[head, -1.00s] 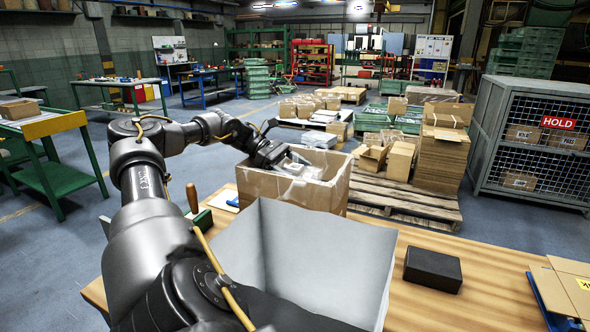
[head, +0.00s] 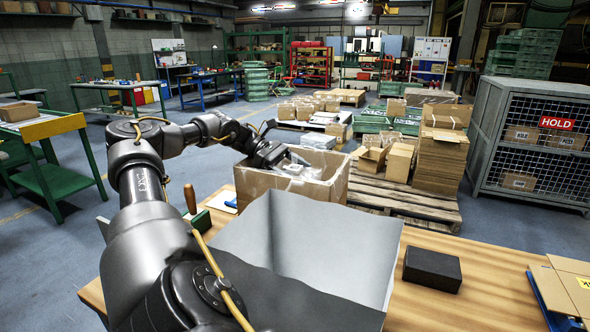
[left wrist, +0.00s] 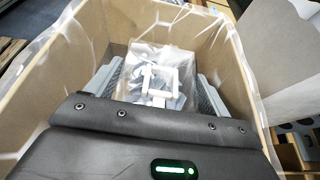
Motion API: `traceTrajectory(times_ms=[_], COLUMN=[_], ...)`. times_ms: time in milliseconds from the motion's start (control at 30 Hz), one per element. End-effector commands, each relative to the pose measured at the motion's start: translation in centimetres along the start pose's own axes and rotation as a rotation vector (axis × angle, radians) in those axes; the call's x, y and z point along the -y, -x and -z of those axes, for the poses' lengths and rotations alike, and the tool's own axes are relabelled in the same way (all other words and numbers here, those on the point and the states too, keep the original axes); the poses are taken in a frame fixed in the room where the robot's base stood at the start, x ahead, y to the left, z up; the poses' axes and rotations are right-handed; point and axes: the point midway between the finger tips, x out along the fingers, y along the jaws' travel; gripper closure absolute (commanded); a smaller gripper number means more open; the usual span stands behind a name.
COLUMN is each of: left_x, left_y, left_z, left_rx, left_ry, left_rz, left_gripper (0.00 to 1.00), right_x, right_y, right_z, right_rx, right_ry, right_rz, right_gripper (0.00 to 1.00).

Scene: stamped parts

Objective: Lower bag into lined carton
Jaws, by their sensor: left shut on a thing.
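The brown open carton (head: 332,196) stands at the far side of the wooden table, with a clear liner draped over its rim. The left wrist view shows the carton's inside wall (left wrist: 228,60) with wrinkled film over its edges. My left gripper (head: 280,164) reaches down into the carton's mouth from the left. In the left wrist view, its grey fingers (left wrist: 158,88) are shut on a clear bag (left wrist: 150,58) of pale grey parts. The bag is inside the carton walls; whether it touches the bottom is hidden. My right gripper is out of view.
A large open grey-white bin (head: 345,235) stands in front of the carton. A black block (head: 432,269) and flat cardboard (head: 570,285) lie to the right. A wooden-handled tool (head: 191,200) stands at left. A pallet (head: 405,203) of boxes is behind the table.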

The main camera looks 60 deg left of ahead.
Motion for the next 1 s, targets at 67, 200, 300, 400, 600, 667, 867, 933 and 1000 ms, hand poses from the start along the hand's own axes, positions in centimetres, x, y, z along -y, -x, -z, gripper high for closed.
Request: traceTrajectory(times_ms=[67, 200, 300, 400, 600, 667, 867, 933, 1000], left_x=[0.3, 0.2, 0.2, 0.2, 0.2, 0.2, 0.3, 0.4, 0.5], left_y=[-0.8, -0.8, -0.8, -0.8, -0.8, -0.8, 1.1, 2.4, 3.9], left_z=[1.4, 1.4, 1.4, 1.4, 1.4, 1.5, 1.3, 1.1, 0.7], left_rx=[-0.007, -0.007, -0.007, -0.007, -0.008, -0.009, -0.011, -0.012, -0.011], left_ry=[0.027, 0.027, 0.027, 0.027, 0.027, 0.031, 0.029, 0.025, 0.018], left_rz=[0.017, 0.016, 0.016, 0.016, 0.015, 0.016, 0.009, 0.007, 0.005], left_gripper=[0.88, 0.88, 0.88, 0.06, 0.00, 0.00, 0.00, 0.00, 0.00], right_x=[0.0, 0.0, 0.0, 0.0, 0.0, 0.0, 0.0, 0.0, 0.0], right_y=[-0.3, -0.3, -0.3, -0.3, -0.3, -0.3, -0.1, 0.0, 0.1], right_z=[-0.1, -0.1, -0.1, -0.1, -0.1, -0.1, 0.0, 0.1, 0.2], right_rx=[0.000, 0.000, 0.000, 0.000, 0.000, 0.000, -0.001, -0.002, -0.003], right_ry=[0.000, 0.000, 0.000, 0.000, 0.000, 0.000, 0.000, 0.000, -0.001], right_rz=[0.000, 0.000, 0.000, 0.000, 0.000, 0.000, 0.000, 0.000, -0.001], right_gripper=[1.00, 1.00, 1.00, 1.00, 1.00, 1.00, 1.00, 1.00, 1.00])
